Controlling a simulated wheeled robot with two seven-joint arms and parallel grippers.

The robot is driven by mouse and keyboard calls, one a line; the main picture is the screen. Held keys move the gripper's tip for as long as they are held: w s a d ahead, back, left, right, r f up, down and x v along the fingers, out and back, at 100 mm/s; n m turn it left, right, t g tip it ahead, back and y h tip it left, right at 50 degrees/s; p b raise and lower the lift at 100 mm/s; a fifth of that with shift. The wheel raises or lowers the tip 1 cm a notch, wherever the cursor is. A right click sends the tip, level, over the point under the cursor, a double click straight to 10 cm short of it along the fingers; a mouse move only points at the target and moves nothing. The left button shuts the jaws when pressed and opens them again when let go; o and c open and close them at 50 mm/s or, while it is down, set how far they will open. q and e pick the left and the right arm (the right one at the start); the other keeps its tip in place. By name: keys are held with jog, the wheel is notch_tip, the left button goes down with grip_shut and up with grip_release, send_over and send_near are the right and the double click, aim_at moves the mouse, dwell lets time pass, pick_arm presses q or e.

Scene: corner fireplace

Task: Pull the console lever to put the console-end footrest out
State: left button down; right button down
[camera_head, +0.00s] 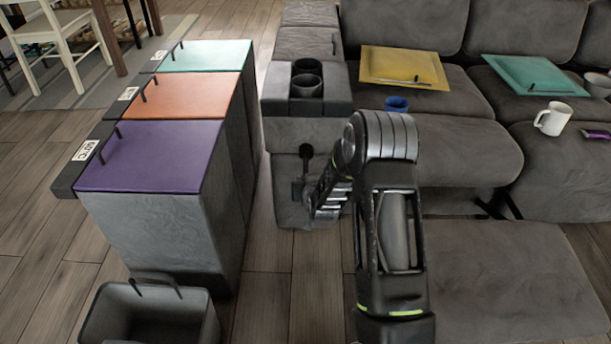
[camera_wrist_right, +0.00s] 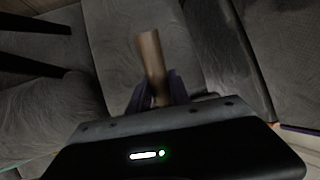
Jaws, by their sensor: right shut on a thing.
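The console (camera_head: 295,130) stands between the row of bins and the sofa. On its front is a dark lever (camera_head: 306,151) with a round top. My right arm reaches in from the bottom, and its gripper (camera_head: 315,200) is at the console front, largely hidden by its own links. In the right wrist view the gripper (camera_wrist_right: 157,92) is shut on the lever, which shows as a brownish rod (camera_wrist_right: 150,50) sticking out between the fingers. A grey padded footrest panel (camera_head: 510,285) lies low in front of the sofa. My left gripper is out of view.
Bins with purple (camera_head: 150,155), orange (camera_head: 190,97) and teal (camera_head: 210,56) lids stand left of the console. An open grey bin (camera_head: 150,315) is at bottom left. The sofa (camera_head: 450,150) holds a yellow board (camera_head: 403,65), a blue cup (camera_head: 397,103) and a white mug (camera_head: 553,118).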

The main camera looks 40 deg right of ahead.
dwell(0.4)
jog(key=c, duration=1.2)
grip_release()
jog(key=shift+s+a+r+p, duration=0.25)
jog(key=shift+s+r+p, duration=0.05)
jog(key=shift+s+r, duration=0.15)
jog(key=p+v, duration=0.1)
jog(key=v, duration=0.5)
jog(key=shift+s+a+r+p, duration=0.1)
jog(key=shift+s+p, duration=0.2)
jog(key=shift+p, duration=0.1)
